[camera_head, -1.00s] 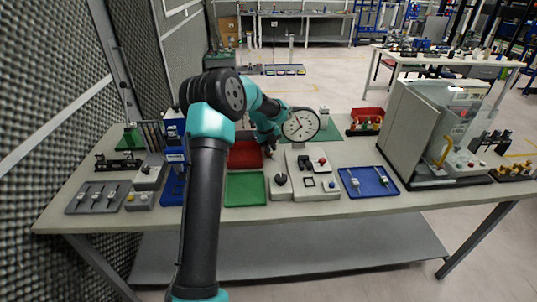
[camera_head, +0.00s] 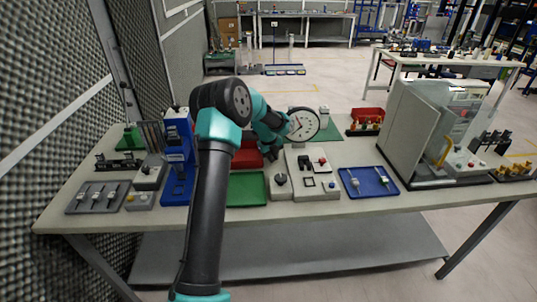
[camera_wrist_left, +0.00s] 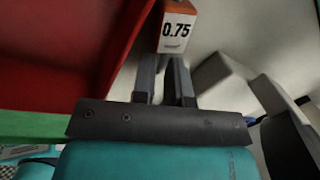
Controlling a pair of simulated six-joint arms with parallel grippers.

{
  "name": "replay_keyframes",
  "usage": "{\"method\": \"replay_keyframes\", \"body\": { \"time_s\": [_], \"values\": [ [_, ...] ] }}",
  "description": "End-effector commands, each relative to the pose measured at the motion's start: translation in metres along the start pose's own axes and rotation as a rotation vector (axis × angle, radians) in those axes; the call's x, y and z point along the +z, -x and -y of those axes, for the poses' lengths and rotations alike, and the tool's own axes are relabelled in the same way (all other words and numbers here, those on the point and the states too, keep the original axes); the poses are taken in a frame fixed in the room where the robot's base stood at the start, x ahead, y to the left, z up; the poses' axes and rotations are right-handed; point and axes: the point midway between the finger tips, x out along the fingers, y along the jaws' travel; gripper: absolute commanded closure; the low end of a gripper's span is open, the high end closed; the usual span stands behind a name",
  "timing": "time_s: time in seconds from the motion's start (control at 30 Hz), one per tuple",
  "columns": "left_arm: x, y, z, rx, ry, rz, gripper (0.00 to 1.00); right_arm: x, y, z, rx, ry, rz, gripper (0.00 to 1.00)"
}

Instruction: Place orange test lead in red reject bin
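The orange piece (camera_wrist_left: 178,28) with a white label reading 0.75 is at my left fingertips in the left wrist view; I cannot tell whether it is the test lead's body. My left gripper (camera_wrist_left: 166,68) has its fingers close together with a narrow gap, just below this piece. Whether they grip it does not show. The red bin (camera_wrist_left: 60,45) is to the left of the fingers; in the head view its red interior (camera_head: 245,157) shows behind the green tray, partly hidden by my arm. My right gripper is not in view.
The green tray (camera_head: 247,202) is in front of the red bin. A grey knob box (camera_head: 280,190) and a switch fixture (camera_head: 316,193) stand to the right. A dial gauge (camera_head: 302,124) rises behind. Blue racks (camera_head: 177,190) stand left. The front table edge is clear.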

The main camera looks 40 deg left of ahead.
Motion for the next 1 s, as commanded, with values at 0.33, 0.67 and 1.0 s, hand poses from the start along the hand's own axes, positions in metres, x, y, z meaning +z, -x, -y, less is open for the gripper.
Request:
{"method": "replay_keyframes", "body": {
  "time_s": [0.33, 0.67, 1.0],
  "values": [
    [0.0000, 0.0003, 0.0000, 0.000, 0.000, 0.000, 0.89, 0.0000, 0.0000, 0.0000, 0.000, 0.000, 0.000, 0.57],
    [0.0000, 0.0004, 0.0000, 0.000, 0.000, 0.000, 1.00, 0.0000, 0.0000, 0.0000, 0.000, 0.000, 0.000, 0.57],
    [0.0003, 0.0065, 0.0016, -0.001, 0.000, 0.001, 1.00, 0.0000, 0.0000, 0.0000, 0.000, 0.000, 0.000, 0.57]
  ]
}}
